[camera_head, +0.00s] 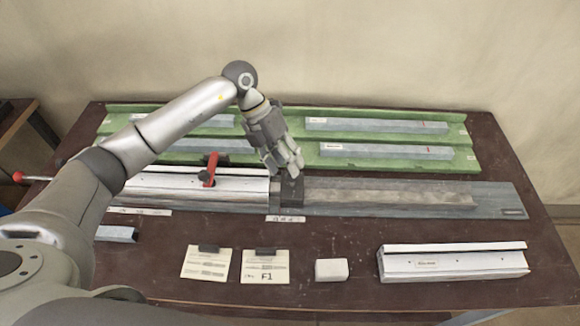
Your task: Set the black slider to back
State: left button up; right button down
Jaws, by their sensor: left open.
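The black slider (291,194) is a small dark block on the grey rail (400,197) of the clamp fixture, just right of the white clamped profile section (235,188). My left gripper (287,172) comes down from above with its fingers at the top of the slider. The fingers are open, and I cannot tell whether they touch the slider. They hide part of its upper side. My right gripper is not in view.
Green trays (463,151) with grey profiles lie behind the rail. A red clamp lever (211,168) stands left of the slider. In front lie two cards (265,267), a white block (331,270) and a white profile (455,263). Bare brown tabletop (350,236) separates them from the rail.

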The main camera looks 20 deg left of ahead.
aim_at(277, 183)
pick_arm(q)
jog(key=x, duration=0.3)
jog(key=shift+w+p, duration=0.1)
jog(key=shift+p, duration=0.2)
jog(key=shift+d+f, duration=0.1)
jog(key=shift+f, duration=0.15)
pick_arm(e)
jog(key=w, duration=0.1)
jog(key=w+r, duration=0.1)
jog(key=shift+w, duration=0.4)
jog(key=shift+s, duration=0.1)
pick_arm(q)
jog(key=shift+c, duration=1)
grip_shut()
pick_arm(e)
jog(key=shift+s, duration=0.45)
